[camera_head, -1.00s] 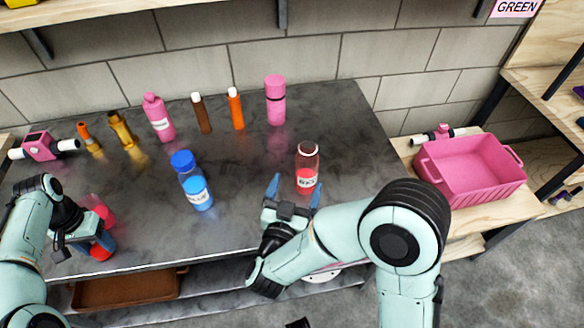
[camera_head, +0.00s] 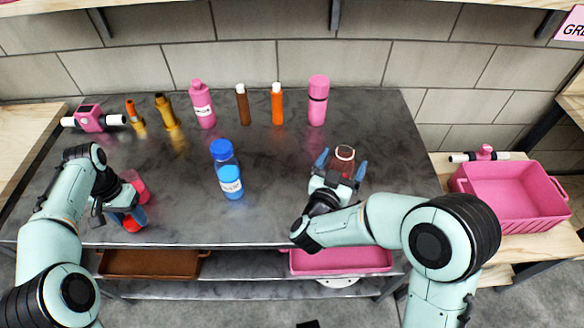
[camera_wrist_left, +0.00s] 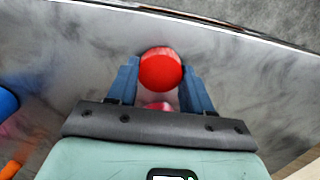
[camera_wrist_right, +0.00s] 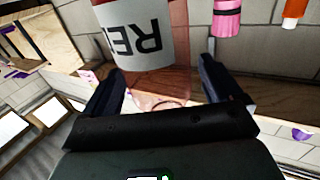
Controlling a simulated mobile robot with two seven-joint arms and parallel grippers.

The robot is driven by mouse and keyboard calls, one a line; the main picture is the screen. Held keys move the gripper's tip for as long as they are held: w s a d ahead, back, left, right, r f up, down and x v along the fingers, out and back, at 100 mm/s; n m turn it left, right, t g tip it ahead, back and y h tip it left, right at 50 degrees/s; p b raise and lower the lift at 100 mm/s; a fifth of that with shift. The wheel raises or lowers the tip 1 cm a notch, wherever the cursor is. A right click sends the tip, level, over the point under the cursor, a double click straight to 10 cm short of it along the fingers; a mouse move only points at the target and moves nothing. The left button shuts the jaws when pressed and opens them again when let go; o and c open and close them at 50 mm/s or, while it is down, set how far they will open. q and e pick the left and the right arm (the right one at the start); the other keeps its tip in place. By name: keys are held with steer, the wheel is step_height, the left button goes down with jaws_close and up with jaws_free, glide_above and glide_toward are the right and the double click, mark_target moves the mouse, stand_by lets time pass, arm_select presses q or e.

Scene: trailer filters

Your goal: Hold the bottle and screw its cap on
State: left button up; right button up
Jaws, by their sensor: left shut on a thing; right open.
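The open clear bottle (camera_head: 345,158) with reddish contents stands upright on the dark table, right of centre. Its white label (camera_wrist_right: 140,42) reads RED upside down in the right wrist view. My right gripper (camera_head: 342,166) is open, with one finger on either side of the bottle; it also shows in the right wrist view (camera_wrist_right: 165,85). The round red cap (camera_wrist_left: 160,70) sits between the fingers of my left gripper (camera_wrist_left: 160,82), which is shut on it. In the head view the left gripper (camera_head: 126,218) is low over the table's left front, far from the bottle.
A blue-capped bottle (camera_head: 227,172) stands between the arms. A pink bottle (camera_head: 202,104), brown bottle (camera_head: 242,104), orange bottle (camera_head: 277,104) and pink flask (camera_head: 318,100) line the back. A reddish object (camera_head: 135,184) is beside the left gripper. A pink crate (camera_head: 512,200) is right.

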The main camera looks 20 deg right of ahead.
steer(key=shift+x, duration=1.05)
steer(key=shift+a, duration=0.1)
steer(key=c, duration=1.3)
steer(key=shift+o, duration=0.2)
steer(key=shift+r, duration=0.15)
